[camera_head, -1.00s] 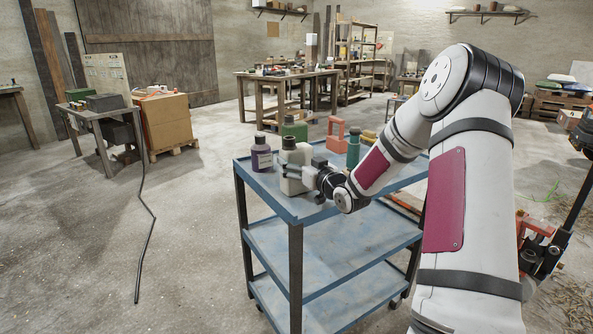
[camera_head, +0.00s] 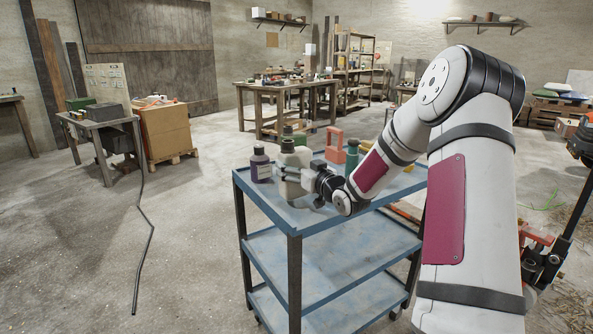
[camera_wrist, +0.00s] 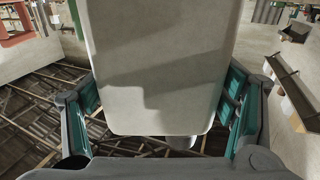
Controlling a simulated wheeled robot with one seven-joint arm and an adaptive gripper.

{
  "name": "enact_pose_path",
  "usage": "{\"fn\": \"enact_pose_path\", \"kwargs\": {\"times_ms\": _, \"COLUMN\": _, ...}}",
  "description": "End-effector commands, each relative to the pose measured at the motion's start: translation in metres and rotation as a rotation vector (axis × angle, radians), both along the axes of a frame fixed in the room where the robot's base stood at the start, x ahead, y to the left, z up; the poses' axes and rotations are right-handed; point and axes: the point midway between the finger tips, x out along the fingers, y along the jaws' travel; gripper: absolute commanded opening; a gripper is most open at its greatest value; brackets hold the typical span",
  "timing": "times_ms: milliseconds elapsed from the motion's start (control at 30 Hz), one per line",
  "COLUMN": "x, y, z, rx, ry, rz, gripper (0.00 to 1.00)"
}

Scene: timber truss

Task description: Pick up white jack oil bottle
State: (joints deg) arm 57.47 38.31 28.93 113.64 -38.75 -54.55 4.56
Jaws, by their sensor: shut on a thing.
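The white jack oil bottle (camera_head: 293,175) is upright over the left part of the blue cart's top, with a dark cap. My gripper (camera_head: 306,177) reaches it from the right and is shut on its body. In the wrist view the bottle's pale, flat side (camera_wrist: 160,70) fills the middle, with teal finger pads of my gripper (camera_wrist: 160,105) on both sides. The bottle's far side and part of its lower body are hidden. Whether its base touches the cart is hard to tell.
A purple bottle (camera_head: 260,165) stands close on the left. An orange-red object (camera_head: 334,146) and a teal bottle (camera_head: 352,157) stand to the right. The blue cart's (camera_head: 330,216) front top is clear.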

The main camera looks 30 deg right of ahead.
Motion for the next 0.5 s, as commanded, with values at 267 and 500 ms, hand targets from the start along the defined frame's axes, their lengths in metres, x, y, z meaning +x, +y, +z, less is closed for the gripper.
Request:
{"fn": "enact_pose_path", "kwargs": {"times_ms": 267, "x": -0.006, "y": -0.003, "z": 0.013, "rx": -0.002, "ry": -0.002, "rz": -0.001, "gripper": 0.34}}
{"fn": "enact_pose_path", "kwargs": {"times_ms": 500, "x": -0.023, "y": -0.01, "z": 0.015, "rx": -0.001, "ry": -0.001, "rz": -0.002, "gripper": 0.34}}
